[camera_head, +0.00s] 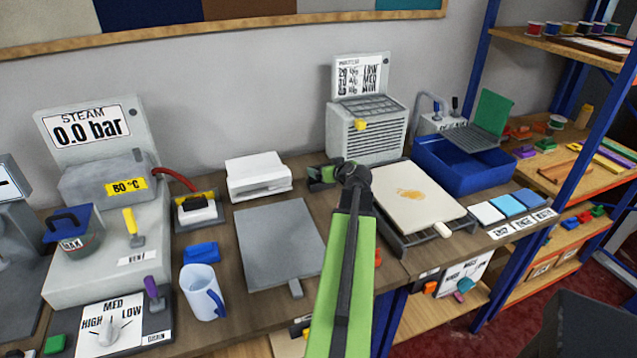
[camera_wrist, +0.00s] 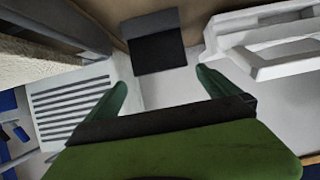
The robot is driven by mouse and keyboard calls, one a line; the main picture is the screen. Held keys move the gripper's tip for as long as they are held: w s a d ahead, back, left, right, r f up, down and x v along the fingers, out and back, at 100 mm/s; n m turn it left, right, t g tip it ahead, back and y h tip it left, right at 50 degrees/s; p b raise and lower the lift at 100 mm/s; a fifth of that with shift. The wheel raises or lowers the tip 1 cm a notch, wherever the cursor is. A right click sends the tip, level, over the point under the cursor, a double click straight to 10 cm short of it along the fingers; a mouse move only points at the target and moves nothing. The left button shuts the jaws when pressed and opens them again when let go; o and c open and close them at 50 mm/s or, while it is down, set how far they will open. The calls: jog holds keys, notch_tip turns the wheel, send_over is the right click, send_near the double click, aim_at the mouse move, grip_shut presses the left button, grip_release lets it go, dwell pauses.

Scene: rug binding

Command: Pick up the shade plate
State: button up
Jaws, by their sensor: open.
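No plate carries a readable name, so I cannot tell for sure which is the shade plate. A flat grey plate (camera_head: 278,245) with a short handle lies on the middle of the bench. White (camera_head: 487,212), light blue (camera_head: 508,204) and blue (camera_head: 530,198) tiles lie in a row at the right, with small cards in front. My gripper (camera_head: 324,174) is beyond the grey plate, between a white box-like device (camera_head: 258,176) and a vented unit (camera_head: 367,133). In the wrist view my gripper (camera_wrist: 161,82) is open, with nothing held between its fingers.
The wrist view shows a grey-black square block (camera_wrist: 156,42) beyond the fingers. A cream plate (camera_head: 408,193) with a brown stain lies on a rack right of my arm. A blue tray (camera_head: 460,172) is behind the tiles. A light blue mug (camera_head: 200,290) stands left of the grey plate.

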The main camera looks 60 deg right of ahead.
jog(key=b+x, duration=0.1)
jog(key=x, duration=0.3)
jog(key=shift+w+d+f, duration=0.15)
jog(key=shift+w, duration=0.05)
jog(key=b+x, duration=0.2)
jog(key=x, duration=0.3)
jog(key=shift+w+f+b, duration=0.1)
jog(key=shift+w+b, duration=0.15)
jog(key=shift+b, duration=0.05)
jog(key=c, duration=1.1)
jog(key=shift+c, duration=0.2)
jog(key=shift+r, duration=0.2)
jog(key=s+r+p, duration=1)
jog(key=s+p, duration=0.1)
jog(key=shift+s+d+r, duration=0.35)
jog(key=shift+d+r, duration=0.05)
